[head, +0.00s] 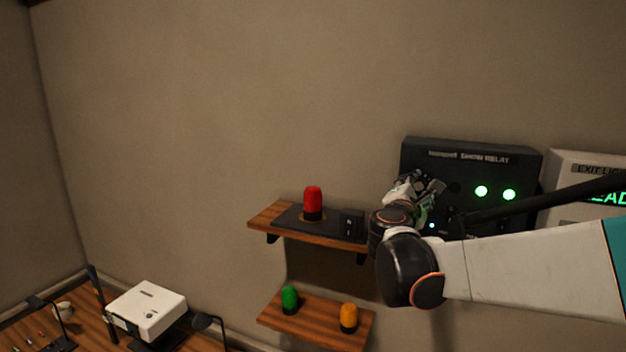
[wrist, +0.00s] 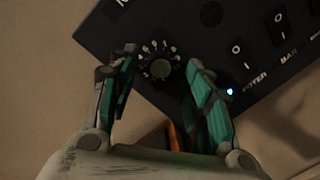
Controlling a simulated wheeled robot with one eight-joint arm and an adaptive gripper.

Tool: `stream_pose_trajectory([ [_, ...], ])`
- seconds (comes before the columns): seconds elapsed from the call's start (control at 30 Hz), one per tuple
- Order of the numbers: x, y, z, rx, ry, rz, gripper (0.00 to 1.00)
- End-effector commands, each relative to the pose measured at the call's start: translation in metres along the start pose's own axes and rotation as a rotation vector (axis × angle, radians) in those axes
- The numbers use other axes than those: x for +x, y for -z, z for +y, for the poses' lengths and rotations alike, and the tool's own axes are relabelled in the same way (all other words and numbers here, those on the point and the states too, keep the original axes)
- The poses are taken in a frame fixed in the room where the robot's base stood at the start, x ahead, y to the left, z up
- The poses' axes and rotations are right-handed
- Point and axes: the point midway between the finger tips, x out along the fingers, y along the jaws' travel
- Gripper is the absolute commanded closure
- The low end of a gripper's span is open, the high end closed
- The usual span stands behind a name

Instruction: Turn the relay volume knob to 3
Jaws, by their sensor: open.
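The relay is a black wall box (head: 470,150) labelled "SHOW RELAY" in the head view, with two green lights at its right. Its round dark volume knob (wrist: 160,69) shows in the wrist view, with a ring of white numbers around it. The pointer's setting is too dim to read. My gripper (wrist: 163,82) is open, with one teal-padded finger to each side of the knob in the picture and clear space between fingers and knob. In the head view my gripper (head: 428,187) is in front of the box's left part and hides the knob.
Two rocker switches (wrist: 237,47) and a small lit lamp (wrist: 229,91) are right of the knob. A wooden shelf (head: 262,217) with a red beacon (head: 313,201) is left of my gripper. A lower shelf holds green and orange beacons. An exit-light panel (head: 575,165) is at right.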

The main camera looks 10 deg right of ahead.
Motion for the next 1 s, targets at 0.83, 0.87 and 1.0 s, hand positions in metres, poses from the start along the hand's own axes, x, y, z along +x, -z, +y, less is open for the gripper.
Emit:
stream_pose_trajectory([
  [0.83, 0.022, 0.0, 0.0, 0.0, 0.0, 0.0, 0.99],
  [0.87, 0.022, 0.0, 0.0, 0.0, 0.0, 0.0, 0.99],
  [1.0, 0.022, 0.0, 0.0, 0.007, 0.001, 0.001, 0.99],
])
